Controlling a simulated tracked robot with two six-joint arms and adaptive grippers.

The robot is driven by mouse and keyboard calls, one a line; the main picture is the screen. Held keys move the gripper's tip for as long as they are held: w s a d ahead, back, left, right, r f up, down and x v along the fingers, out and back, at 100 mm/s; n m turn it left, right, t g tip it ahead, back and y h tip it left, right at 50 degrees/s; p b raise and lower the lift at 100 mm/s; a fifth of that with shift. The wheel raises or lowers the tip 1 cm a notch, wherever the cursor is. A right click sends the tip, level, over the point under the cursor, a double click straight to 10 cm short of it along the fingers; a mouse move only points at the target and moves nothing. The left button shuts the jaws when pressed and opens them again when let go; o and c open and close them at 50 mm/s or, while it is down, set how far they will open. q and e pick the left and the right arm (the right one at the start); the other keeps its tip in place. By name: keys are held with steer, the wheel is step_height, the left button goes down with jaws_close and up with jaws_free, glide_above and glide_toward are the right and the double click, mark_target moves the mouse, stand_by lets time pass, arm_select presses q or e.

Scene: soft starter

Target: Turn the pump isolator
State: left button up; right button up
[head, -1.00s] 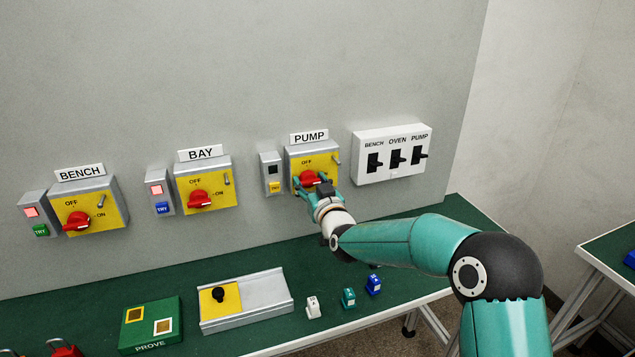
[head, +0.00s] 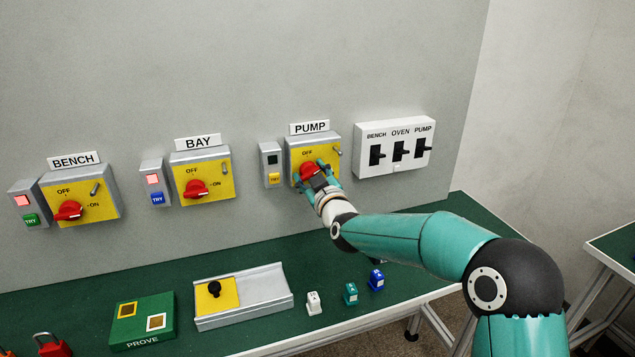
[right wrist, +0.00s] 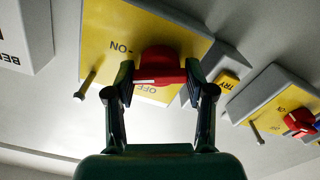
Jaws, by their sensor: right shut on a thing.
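The PUMP isolator (head: 333,144) is a grey box with a yellow face and a red rotary knob (head: 309,170) on the wall, under a PUMP label. My right gripper (head: 312,175) is shut on the red knob, with a finger on either side of it. The right wrist view shows the knob (right wrist: 162,66) between the two dark fingers, near the OFF and ON marks. The fingers partly cover the knob in the head view, so its exact angle is hard to read. My left gripper is not in view.
Left of the pump isolator are a dark lamp (head: 272,159) and yellow TRY button. BAY (head: 217,165) and BENCH (head: 105,205) isolators have lit lamps. A breaker panel (head: 395,165) is at right. The green bench (head: 255,250) below holds a PROVE box (head: 130,335) and small tags.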

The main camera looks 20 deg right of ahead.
steer(key=n+b, duration=0.1)
steer(key=n, duration=0.2)
steer(key=shift+f, duration=0.1)
steer(key=n, duration=0.2)
steer(key=shift+a+n, duration=0.1)
steer(key=shift+n, duration=0.2)
steer(key=n, duration=0.4)
steer(key=shift+a+f, duration=0.1)
steer(key=shift+f+n, duration=0.1)
steer(key=shift+n, duration=1.6)
steer(key=shift+a+f, duration=0.1)
steer(key=o, duration=0.9)
steer(key=shift+o, duration=0.2)
steer(key=s, duration=1.2)
steer(key=shift+d, duration=0.25)
